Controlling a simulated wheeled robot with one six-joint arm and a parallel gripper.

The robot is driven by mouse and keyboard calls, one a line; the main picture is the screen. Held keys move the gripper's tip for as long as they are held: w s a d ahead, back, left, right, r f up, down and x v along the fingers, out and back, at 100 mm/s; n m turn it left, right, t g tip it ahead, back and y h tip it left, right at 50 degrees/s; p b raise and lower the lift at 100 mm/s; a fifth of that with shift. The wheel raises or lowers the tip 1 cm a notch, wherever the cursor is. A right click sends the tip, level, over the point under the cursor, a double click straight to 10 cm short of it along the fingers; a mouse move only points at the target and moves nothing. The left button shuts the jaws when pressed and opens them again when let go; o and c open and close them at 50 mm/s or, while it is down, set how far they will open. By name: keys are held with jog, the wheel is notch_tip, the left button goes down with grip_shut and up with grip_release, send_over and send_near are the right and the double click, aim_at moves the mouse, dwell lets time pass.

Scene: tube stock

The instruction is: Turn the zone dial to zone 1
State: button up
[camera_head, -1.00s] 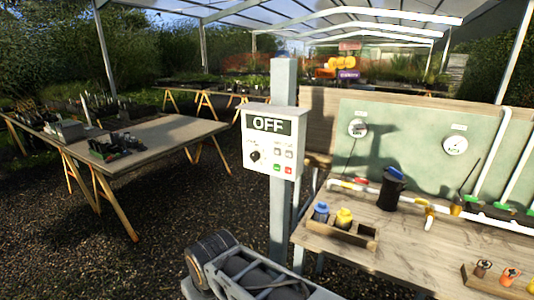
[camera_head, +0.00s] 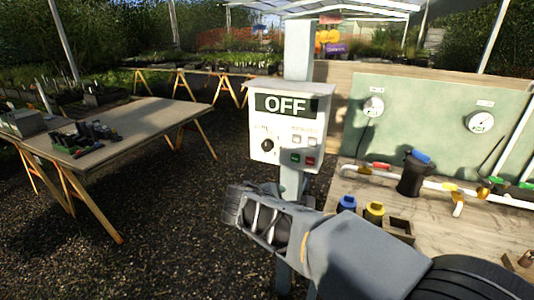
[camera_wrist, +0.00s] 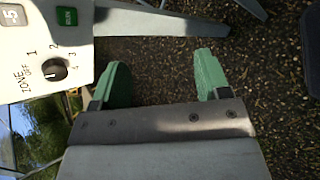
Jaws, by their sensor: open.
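The zone dial (camera_head: 267,145) is a small black knob on the left of a white control box (camera_head: 262,170), whose display (camera_head: 285,106) reads OFF. In the wrist view the dial (camera_wrist: 54,69) is at the upper left, ringed by the labels OFF, 1, 2, 3 and 4; its pointer is too small to read surely. My gripper (camera_head: 234,205) is below and to the left of the box in the head view. In the wrist view its green fingers (camera_wrist: 162,76) are spread apart and empty, to the right of the dial and not touching it.
Small buttons sit right of the dial, including a green (camera_head: 296,160) and a red one (camera_head: 309,162). The box is on a grey post (camera_head: 298,50). A workbench (camera_head: 480,235) with bottles and pipes stands right; a table (camera_head: 150,125) with trays stands left.

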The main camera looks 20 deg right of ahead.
jog(key=w+r+n+t+h+b, duration=0.1)
jog(key=w+r+n+t+h, duration=0.15)
jog(key=w+n, duration=0.35)
jog(key=n+t+h, duration=0.1)
jog(key=n+t, duration=0.4)
jog(key=n, duration=0.1)
send_near(266, 148)
jog(key=p+x, duration=0.1)
jog(key=x, duration=0.9)
jog(key=shift+r, duration=0.15)
jog(key=shift+s, duration=0.1)
jog(key=c, duration=0.9)
jog(key=shift+b, duration=0.45)
